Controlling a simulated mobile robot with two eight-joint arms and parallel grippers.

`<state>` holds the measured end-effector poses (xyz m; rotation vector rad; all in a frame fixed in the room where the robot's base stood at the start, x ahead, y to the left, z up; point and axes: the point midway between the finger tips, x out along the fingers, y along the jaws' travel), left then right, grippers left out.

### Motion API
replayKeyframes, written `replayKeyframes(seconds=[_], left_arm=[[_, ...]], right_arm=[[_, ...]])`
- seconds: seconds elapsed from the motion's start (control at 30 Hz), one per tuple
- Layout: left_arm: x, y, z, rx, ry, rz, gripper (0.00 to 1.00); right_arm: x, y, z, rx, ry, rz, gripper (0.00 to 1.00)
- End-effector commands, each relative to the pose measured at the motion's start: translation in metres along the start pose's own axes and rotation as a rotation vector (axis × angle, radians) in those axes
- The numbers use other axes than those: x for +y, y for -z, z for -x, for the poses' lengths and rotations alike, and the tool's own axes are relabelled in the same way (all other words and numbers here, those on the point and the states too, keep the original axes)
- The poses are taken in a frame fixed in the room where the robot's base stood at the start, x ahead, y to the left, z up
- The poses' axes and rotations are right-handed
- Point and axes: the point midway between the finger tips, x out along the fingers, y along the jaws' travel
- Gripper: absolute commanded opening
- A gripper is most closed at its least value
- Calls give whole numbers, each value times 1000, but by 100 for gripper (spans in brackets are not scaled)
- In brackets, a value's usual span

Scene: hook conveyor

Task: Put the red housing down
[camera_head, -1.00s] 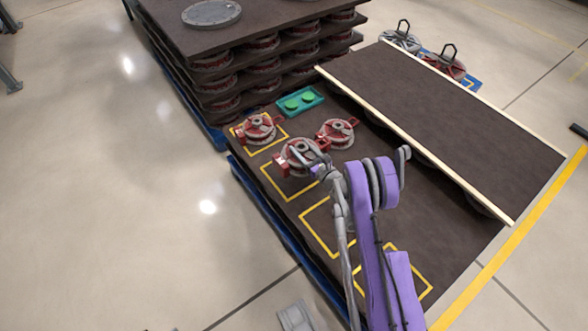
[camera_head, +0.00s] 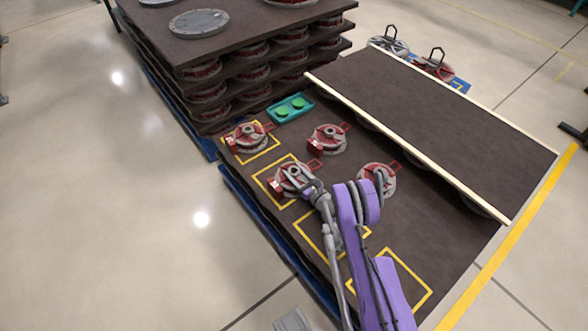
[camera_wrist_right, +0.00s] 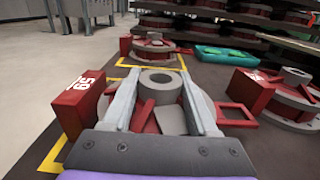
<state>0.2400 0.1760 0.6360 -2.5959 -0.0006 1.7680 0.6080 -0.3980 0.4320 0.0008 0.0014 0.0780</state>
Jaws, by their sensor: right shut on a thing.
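The red housing (camera_head: 287,177), with a grey hub and rim, is at the second yellow outlined square (camera_head: 259,182) on the dark board. My right gripper (camera_head: 304,183) is shut on its hub from the near side. In the right wrist view, both grey fingers (camera_wrist_right: 160,80) flank the round hub, and the housing's red block (camera_wrist_right: 78,102) carries the number 59. Yellow lines show behind and left of the housing. It looks level and low over the board; whether it touches cannot be told.
Another red housing (camera_head: 248,137) sits in the far yellow square. Two more stand to the right, one farther back (camera_head: 327,140) and one nearer (camera_head: 379,179). A teal tray (camera_head: 290,108) lies behind. Two nearer squares, including the nearest (camera_head: 391,281), look empty. A raised dark platform (camera_head: 430,105) borders the right.

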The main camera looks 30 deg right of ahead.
Motion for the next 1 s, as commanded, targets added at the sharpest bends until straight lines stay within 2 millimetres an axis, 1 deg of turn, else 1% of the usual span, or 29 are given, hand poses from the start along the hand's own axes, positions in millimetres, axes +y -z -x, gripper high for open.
replayKeyframes(seconds=[0.23,0.27,0.4,0.43,1.0], left_arm=[[0,0,0,0,0,0,50],[0,0,0,0,0,0,50],[0,0,0,0,0,0,50],[0,0,0,0,0,0,50],[0,0,0,0,0,0,50]], right_arm=[[0,0,0,-2,-1,-3,0],[0,2,1,0,0,0,61],[0,1,0,0,0,0,86],[0,1,0,0,0,0,89],[1,-1,-1,0,-4,-1,89]])
